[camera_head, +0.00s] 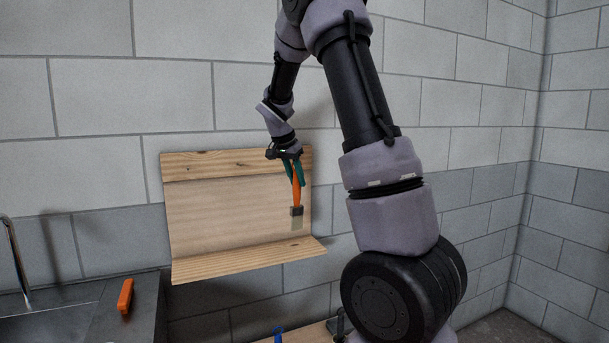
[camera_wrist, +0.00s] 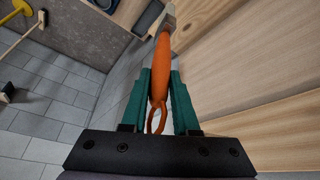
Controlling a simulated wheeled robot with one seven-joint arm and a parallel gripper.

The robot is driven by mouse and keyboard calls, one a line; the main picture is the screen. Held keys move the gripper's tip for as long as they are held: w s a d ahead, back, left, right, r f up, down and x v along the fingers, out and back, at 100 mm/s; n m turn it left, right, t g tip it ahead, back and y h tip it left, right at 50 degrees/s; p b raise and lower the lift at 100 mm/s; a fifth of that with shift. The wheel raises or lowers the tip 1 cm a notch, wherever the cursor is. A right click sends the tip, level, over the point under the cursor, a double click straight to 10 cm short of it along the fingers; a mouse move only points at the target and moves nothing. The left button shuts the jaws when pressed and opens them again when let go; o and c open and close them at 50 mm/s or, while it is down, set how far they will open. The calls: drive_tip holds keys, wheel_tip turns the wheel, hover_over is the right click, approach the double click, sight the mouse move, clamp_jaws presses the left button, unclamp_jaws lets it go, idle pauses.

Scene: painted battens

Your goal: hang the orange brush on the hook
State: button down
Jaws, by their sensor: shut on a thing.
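The orange brush (camera_head: 297,190) hangs bristles down from my gripper (camera_head: 288,163), in front of the wooden wall board. My gripper is shut on its orange handle, with a green finger on each side. In the wrist view, the brush (camera_wrist: 161,68) lies between the green fingers of my gripper (camera_wrist: 160,90). A loop at the handle's end sits near the palm, and the metal band and bristles point away. The wooden board (camera_head: 235,215) has a top batten (camera_head: 215,164) and a lower ledge. I cannot make out the hook; it may be hidden behind my gripper.
An orange block-like object (camera_head: 126,296) lies on the dark counter beside the sink at left. A blue item (camera_head: 279,334) shows at the bottom edge. The board's ledge (camera_head: 245,262) juts out below the brush. A yellow-headed tool (camera_wrist: 20,9) shows in the wrist view.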

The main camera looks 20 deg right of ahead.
drive_tip(key=w+d+f, duration=0.1)
drive_tip(key=w, duration=0.9)
drive_tip(key=shift+w+f, duration=0.15)
drive_tip(key=shift+w, duration=0.05)
idle(1.1)
drive_tip(key=shift+d+m, duration=0.1)
drive_tip(key=shift+m, duration=0.2)
idle(0.5)
